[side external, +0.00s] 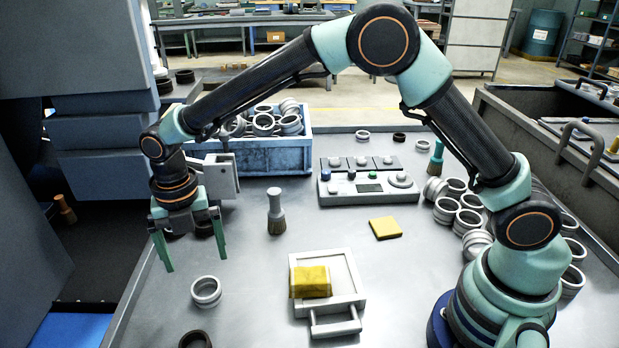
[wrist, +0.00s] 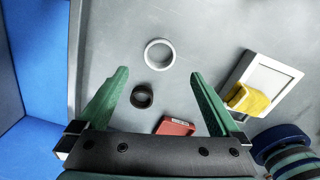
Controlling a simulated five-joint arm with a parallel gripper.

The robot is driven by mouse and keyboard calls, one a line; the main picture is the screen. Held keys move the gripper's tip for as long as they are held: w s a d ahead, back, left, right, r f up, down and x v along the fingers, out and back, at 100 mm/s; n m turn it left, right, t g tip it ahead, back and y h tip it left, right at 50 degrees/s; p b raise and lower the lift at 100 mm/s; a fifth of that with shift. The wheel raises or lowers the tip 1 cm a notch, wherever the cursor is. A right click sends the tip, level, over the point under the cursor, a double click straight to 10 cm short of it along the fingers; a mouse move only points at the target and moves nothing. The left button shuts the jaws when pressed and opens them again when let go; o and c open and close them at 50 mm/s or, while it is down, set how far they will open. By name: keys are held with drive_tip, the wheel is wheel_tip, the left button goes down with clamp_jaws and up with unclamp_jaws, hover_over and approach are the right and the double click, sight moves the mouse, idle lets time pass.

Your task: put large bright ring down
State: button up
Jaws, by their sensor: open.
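A bright silver ring (side external: 206,291) lies flat on the grey metal table near its left side. In the wrist view the bright ring (wrist: 159,41) shows whole, just beyond the fingertips and touched by nothing. My gripper (side external: 195,264) has two green fingers pointing down, spread wide and empty. In the side view they hang above the table, up and to the left of the ring. In the wrist view my gripper (wrist: 160,73) has clear space between its fingers, with a dark ring (wrist: 142,96) on the table below.
The dark ring also shows at the front edge (side external: 195,340). A red block (wrist: 176,126) lies near it. A brush (side external: 276,212) stands upright to the right. A tray (side external: 345,275) holds a yellow cloth (side external: 311,282). A blue crate (side external: 240,155) of rings and a control box (side external: 368,185) stand behind.

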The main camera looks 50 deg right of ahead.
drive_tip(key=s+d+r+m+t, duration=0.2)
drive_tip(key=s+d+r+m, duration=0.2)
drive_tip(key=d+r+m, duration=0.95)
drive_tip(key=s+d+r+m+t, duration=0.2)
drive_tip(key=s+d+m, duration=0.8)
drive_tip(key=m, duration=0.7)
drive_tip(key=shift+s+d+t, duration=0.3)
drive_tip(key=shift+d+t, duration=0.35)
drive_tip(key=shift+t, duration=0.15)
